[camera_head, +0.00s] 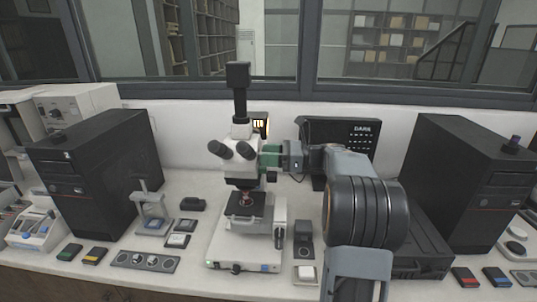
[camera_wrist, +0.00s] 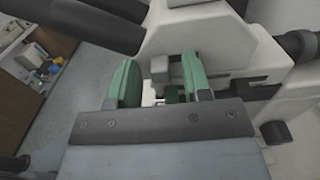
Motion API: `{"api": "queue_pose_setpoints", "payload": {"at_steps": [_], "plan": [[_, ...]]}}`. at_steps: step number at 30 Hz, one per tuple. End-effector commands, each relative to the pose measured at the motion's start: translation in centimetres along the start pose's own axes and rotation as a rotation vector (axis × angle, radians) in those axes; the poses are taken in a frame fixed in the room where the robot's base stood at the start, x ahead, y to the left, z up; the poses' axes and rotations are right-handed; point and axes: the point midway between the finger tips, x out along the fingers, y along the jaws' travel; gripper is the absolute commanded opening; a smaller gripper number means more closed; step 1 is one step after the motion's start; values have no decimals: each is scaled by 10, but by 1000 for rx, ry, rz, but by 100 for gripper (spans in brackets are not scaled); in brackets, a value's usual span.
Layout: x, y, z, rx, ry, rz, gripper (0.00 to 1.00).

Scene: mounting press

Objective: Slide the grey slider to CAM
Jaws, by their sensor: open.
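The white microscope (camera_head: 242,172) stands in the middle of the bench with a black camera tube on top. In the wrist view my gripper (camera_wrist: 160,72) is open, with one green finger on each side of a small grey block, which looks like the grey slider (camera_wrist: 159,67). The block sits against the white head, and gaps show between it and both fingers. No CAM marking is legible. The slider is hidden by my gripper in the head view.
Black eyepieces (camera_head: 232,150) stick out at the head's left. A black computer tower (camera_head: 100,175) stands at the left, another (camera_head: 465,185) at the right. A dark panel marked DARK (camera_head: 345,133) stands behind my arm. Small boxes lie along the bench front.

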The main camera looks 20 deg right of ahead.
Motion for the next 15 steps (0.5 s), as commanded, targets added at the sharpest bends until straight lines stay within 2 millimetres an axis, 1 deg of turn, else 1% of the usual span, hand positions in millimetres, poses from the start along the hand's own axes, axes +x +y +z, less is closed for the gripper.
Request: {"api": "queue_pose_setpoints", "payload": {"at_steps": [8, 15], "plan": [[1, 0, 0, 0, 0, 0, 45], [1, 0, 0, 0, 0, 0, 23]]}}
